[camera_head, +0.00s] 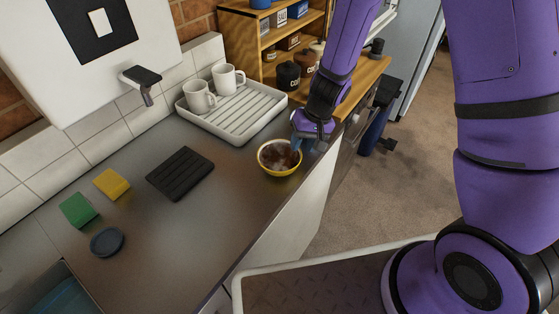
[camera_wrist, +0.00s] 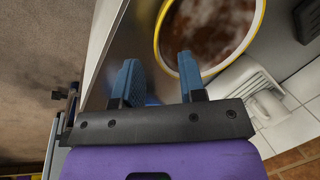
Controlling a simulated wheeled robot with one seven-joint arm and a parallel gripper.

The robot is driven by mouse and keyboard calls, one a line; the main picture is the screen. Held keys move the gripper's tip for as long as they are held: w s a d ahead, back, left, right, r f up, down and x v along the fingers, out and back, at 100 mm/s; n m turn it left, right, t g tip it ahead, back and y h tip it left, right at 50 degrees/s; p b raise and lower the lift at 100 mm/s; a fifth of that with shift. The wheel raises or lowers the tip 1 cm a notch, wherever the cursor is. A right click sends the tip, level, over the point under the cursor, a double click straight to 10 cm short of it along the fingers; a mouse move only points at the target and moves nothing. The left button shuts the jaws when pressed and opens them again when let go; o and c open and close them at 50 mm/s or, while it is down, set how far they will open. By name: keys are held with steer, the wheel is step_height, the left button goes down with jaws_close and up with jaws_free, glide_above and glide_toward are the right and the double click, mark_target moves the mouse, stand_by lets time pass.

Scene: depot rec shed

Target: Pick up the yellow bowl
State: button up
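The yellow bowl (camera_head: 265,167) stands upright on the metal counter near its front edge, with a brown, mottled inside. In the wrist view, the bowl's yellow rim (camera_wrist: 166,62) fills the top middle. My gripper (camera_head: 303,146) is just above and beyond the bowl, at its back right side. In the wrist view, the two blue fingers of my gripper (camera_wrist: 160,82) are apart with nothing between them. The right finger overlaps the rim in the picture; whether it touches the bowl I cannot tell.
A white drainer tray (camera_head: 240,137) with two white mugs (camera_head: 199,97) stands behind the bowl. A black ribbed mat (camera_head: 180,174), yellow sponge (camera_head: 111,184), green sponge (camera_head: 78,210) and dark round disc (camera_head: 107,242) lie left. A wooden shelf (camera_head: 240,45) stands at the back.

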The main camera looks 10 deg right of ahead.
mark_target(299, 152)
steer(key=shift+x, duration=1.7)
steer(key=shift+s, duration=0.15)
steer(key=shift+c, duration=0.4)
jaws_close()
steer(key=shift+r, duration=0.1)
